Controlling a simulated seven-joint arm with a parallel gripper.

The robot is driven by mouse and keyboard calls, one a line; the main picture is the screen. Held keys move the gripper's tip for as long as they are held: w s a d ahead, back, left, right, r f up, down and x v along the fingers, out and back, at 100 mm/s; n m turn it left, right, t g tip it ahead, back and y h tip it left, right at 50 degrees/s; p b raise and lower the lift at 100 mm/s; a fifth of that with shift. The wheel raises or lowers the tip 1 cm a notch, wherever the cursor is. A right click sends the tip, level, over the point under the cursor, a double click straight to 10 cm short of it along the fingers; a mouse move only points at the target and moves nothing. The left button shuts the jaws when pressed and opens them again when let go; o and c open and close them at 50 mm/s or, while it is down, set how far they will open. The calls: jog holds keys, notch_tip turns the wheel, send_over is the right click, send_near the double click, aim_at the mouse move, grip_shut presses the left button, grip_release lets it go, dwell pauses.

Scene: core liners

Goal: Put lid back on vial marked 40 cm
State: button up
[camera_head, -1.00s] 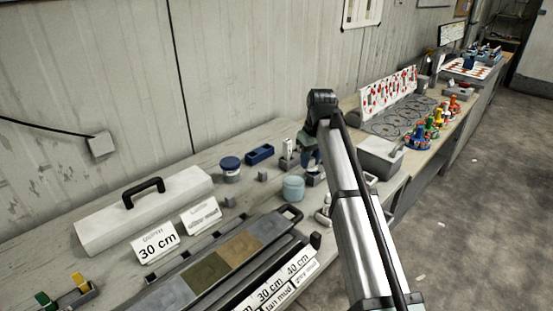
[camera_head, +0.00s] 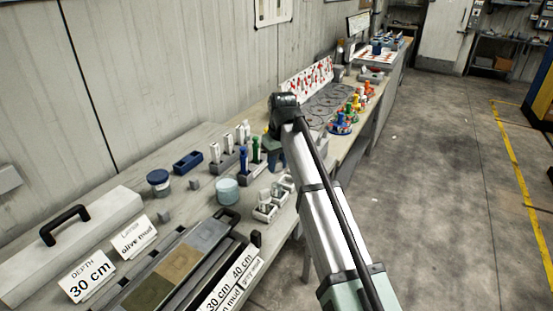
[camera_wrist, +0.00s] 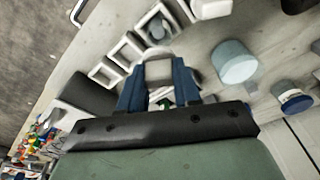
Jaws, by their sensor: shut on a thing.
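My gripper (camera_wrist: 158,90), with blue fingers, is shut on a small pale white-grey piece (camera_wrist: 158,68). I cannot tell for sure whether this is a lid. In the head view my gripper (camera_head: 276,156) is over the bench, right of the rack with green-topped and blue-topped vials (camera_head: 249,156).
A light blue jar (camera_head: 227,191) and a dark blue lidded jar (camera_head: 158,184) stand to the left. A blue block (camera_head: 187,162) and a rack of white vials (camera_head: 228,155) are behind. A core tray (camera_head: 175,265) fills the front left.

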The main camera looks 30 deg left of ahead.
aim_at(278, 170)
jog(key=shift+f, duration=2.25)
jog(key=shift+f, duration=0.15)
dwell(0.4)
jog(key=o, duration=1.6)
jog(key=shift+c, duration=0.2)
jog(key=shift+r, duration=3.5)
jog(key=shift+c, duration=0.5)
grip_shut()
